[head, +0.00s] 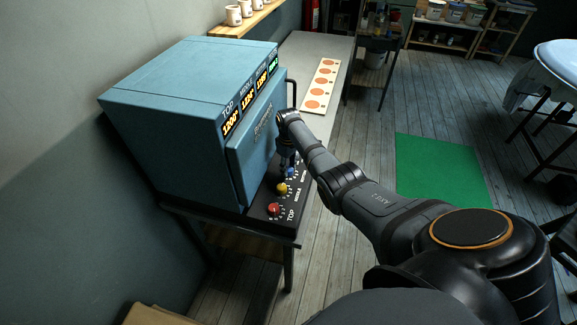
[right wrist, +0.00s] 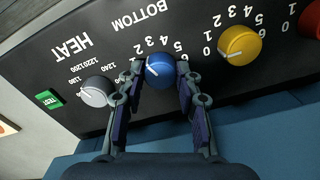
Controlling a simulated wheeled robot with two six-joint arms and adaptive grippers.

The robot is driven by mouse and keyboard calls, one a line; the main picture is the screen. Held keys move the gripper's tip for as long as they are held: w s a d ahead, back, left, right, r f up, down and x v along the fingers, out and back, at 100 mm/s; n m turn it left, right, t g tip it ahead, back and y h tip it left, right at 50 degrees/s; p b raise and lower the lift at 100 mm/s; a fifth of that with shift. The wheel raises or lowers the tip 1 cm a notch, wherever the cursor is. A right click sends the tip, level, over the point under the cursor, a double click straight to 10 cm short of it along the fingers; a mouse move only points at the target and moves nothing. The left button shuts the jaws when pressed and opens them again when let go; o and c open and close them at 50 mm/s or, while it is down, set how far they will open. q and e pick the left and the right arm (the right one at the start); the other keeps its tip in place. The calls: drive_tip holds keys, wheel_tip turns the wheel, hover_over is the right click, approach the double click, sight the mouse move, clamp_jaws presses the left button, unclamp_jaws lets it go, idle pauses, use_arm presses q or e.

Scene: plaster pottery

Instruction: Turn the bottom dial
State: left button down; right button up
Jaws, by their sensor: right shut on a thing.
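The kiln's black control panel (right wrist: 200,50) has a blue dial (right wrist: 159,70) beside the word BOTTOM. My right gripper (right wrist: 159,80) is shut on this blue dial, one finger on each side. The dial's white pointer mark points toward the lower left in the right wrist view; a finger hides some scale numbers there. In the head view my right gripper (head: 287,163) reaches down to the panel and mostly hides the blue dial. A yellow dial (head: 281,188) and a red dial (head: 273,209) sit nearer on the panel. My left gripper is out of view.
The blue kiln (head: 180,90) stands behind the panel, with lit displays on its upper edge and a door handle close to my arm. A green mat (head: 440,170) lies on the floor.

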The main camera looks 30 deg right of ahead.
sight(289, 168)
drive_tip(key=shift+n, duration=0.4)
drive_tip(key=o, duration=1.1)
drive_tip(key=shift+o, duration=0.2)
wheel_tip(289, 168, up, 12)
